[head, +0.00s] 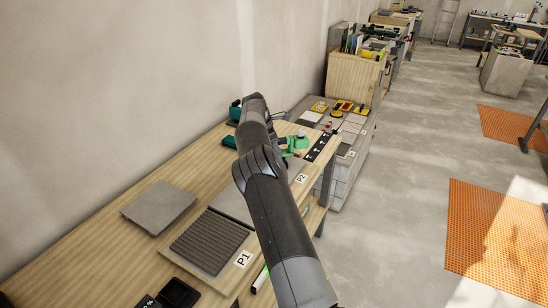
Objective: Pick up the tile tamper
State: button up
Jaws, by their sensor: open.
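A green tool (300,141) with a pale top stands at the far end of the wooden bench, just right of my arm. It is partly covered by my arm, and I cannot tell if it is the tile tamper. Teal items show left of my arm, one near the wall (235,110) and one lower (229,142), also partly covered. My dark arm reaches over the bench and bends near its far end.
On the wooden bench (120,225) lie a grey tile (159,207), a ribbed grey tile (210,241) by label P1 (243,260), and a black strip with arrows (320,147) near label P2 (301,178). A grey cabinet (350,180) stands beyond. The floor at right is open, with orange mats (495,240).

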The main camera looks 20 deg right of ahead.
jog(key=shift+f, duration=0.2)
jog(key=shift+c, duration=0.6)
jog(key=c, duration=0.6)
jog(key=shift+r, duration=0.1)
jog(key=shift+c, duration=0.5)
jog(key=shift+r, duration=0.15)
